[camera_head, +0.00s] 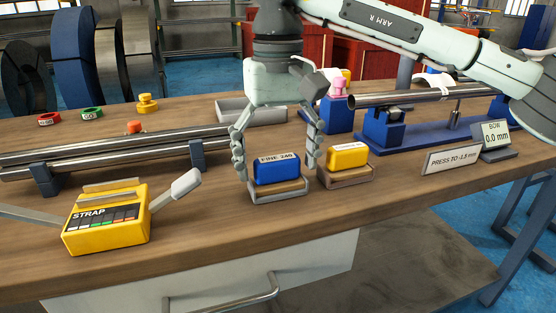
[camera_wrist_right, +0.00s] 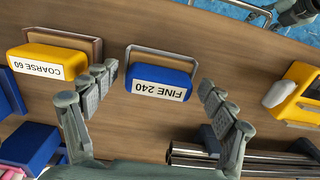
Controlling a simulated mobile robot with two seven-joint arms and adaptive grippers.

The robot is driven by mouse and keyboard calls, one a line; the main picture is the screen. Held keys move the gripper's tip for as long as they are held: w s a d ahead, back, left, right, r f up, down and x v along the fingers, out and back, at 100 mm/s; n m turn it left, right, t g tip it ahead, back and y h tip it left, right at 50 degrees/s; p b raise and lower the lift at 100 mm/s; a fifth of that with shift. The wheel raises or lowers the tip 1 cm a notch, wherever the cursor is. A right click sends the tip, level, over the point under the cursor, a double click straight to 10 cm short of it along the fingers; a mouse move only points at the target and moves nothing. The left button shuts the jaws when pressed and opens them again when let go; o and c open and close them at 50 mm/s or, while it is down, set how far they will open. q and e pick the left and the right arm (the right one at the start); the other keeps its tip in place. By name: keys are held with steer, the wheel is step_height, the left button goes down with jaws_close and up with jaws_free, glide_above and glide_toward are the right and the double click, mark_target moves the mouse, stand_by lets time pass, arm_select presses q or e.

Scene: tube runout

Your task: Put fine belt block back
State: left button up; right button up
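The fine belt block (camera_head: 276,171) is blue with a white "FINE 240" label. It sits in a small shallow holder (camera_head: 280,195) on the bench. It also shows in the wrist view (camera_wrist_right: 158,66). My right gripper (camera_head: 278,168) points down over it with fingers spread, one on each side. In the wrist view the right gripper (camera_wrist_right: 160,88) is open, and the block lies between and beyond the fingertips with gaps on both sides. I cannot tell exactly how high the fingertips are.
A yellow "COARSE 60" block (camera_wrist_right: 44,61) stands in its own holder beside it. A yellow strap box (camera_head: 105,222), steel tubes (camera_head: 110,146), a blue press stand (camera_head: 378,130) and a sign (camera_head: 452,160) are around. The bench front (camera_head: 215,240) is clear.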

mark_target(277, 159)
steer(key=shift+r, duration=0.15)
step_height(277, 159, up, 5)
arm_select(q)
steer(key=shift+s+a+f+g+p, duration=0.3)
steer(key=shift+s+f+g+p, duration=0.1)
steer(key=shift+f, duration=0.2)
steer(key=shift+s+a+f+g+p, duration=0.3)
steer(key=shift+f+g, duration=0.1)
steer(key=shift+f, duration=0.2)
arm_select(e)
step_height(277, 159, up, 7)
arm_select(q)
steer(key=shift+s, duration=0.1)
